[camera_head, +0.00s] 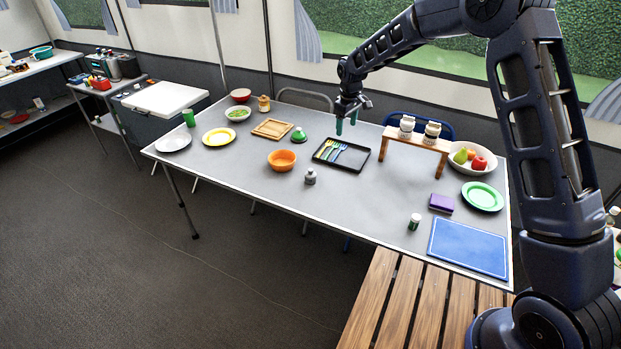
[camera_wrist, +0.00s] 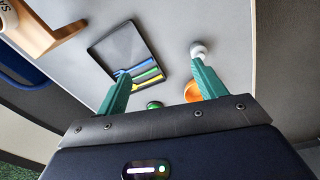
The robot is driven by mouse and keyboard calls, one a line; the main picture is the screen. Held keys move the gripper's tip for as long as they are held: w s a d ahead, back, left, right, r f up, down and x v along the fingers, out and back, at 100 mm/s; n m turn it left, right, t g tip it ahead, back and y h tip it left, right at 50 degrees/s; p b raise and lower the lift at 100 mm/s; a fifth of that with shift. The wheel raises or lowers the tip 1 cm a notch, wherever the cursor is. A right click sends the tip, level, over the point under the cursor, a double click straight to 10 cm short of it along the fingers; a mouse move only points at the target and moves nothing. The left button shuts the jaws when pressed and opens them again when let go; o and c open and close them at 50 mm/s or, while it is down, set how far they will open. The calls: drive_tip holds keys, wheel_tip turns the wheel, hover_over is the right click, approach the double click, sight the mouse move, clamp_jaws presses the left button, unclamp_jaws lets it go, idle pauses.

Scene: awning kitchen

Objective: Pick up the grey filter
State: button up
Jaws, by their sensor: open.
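A small grey rounded object with a narrow top, which looks like the grey filter (camera_head: 310,177), stands upright on the table in front of the black tray. In the wrist view a pale round-topped object, likely the same filter (camera_wrist: 198,48), shows just beyond the right fingertip. My gripper (camera_head: 347,122) has teal fingers and hangs above the table, behind and above the black tray. It is open and empty, with its fingers wide apart in the wrist view (camera_wrist: 160,72). The filter is apart from the fingers.
The black tray (camera_head: 325,158) holds colourful cutlery. An orange bowl (camera_head: 282,160) and a green-domed item (camera_head: 298,135) stand near the filter. A wooden stand (camera_head: 412,141) with two jars is to the right. The table in front of the filter is clear.

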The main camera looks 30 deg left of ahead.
sight(311, 175)
drive_tip(key=s+a+f+n, duration=0.1)
drive_tip(key=s+a+f, duration=0.1)
drive_tip(key=a+f, duration=0.2)
drive_tip(key=s+a+f, duration=0.2)
drive_tip(key=a+f, duration=0.2)
drive_tip(key=f, duration=0.1)
drive_tip(key=s+a+f+n, duration=0.1)
drive_tip(key=s+a+f, duration=0.1)
drive_tip(key=a+f, duration=0.2)
drive_tip(key=shift+s+f+n+g, duration=0.15)
drive_tip(key=shift+s+n+g, duration=0.15)
drive_tip(key=shift+s, duration=0.1)
wheel_tip(311, 175, down, 6)
drive_tip(key=shift+d+r, duration=0.1)
drive_tip(key=shift+r, duration=0.15)
drive_tip(key=shift+w+d+f, duration=0.1)
drive_tip(key=shift+d+f, duration=0.05)
drive_tip(key=shift+f, duration=1.15)
drive_tip(key=shift+w+d+f, duration=0.1)
drive_tip(key=shift+f, duration=1.2)
drive_tip(key=c, duration=1.1)
